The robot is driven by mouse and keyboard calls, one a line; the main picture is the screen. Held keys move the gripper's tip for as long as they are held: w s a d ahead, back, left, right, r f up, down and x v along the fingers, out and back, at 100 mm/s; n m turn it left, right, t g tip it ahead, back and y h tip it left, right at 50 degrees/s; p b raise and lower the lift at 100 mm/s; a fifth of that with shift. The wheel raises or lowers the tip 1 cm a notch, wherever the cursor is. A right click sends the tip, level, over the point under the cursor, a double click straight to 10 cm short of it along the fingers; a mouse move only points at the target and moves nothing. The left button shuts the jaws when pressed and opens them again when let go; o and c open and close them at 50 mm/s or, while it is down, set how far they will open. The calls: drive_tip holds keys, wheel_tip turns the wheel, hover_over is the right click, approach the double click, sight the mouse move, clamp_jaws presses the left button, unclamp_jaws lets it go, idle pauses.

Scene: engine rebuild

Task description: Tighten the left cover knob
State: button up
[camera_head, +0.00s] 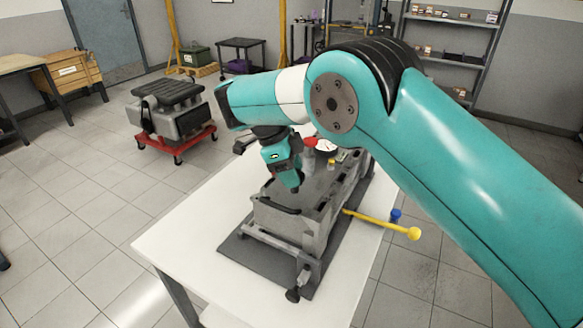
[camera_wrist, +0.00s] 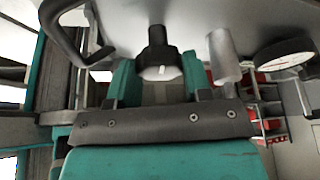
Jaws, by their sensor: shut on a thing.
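The engine block (camera_head: 312,205) sits in a grey stand on a dark mat on the white table. My gripper (camera_head: 291,184) reaches down over its top in the head view, and the gripper's body hides the spot where it holds. In the wrist view, a black knob (camera_wrist: 158,62) with a short white mark on its face stands between the two teal fingers of my gripper (camera_wrist: 158,80). The fingers are shut on this knob. Exactly where the fingers touch it is hard to see. The knob cannot be made out in the head view.
A round white gauge (camera_wrist: 284,56) and a grey cylinder (camera_wrist: 222,58) stand right of the knob. A dark curved handle (camera_wrist: 75,42) lies to its left. A red cap (camera_head: 309,142) is behind my gripper. A yellow-ended rod (camera_head: 413,233) juts right. The table's front left (camera_head: 190,235) is clear.

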drive_tip(key=shift+r+m, duration=0.1)
drive_tip(key=shift+m, duration=0.5)
drive_tip(key=shift+p, duration=0.3)
drive_tip(key=o, duration=0.9)
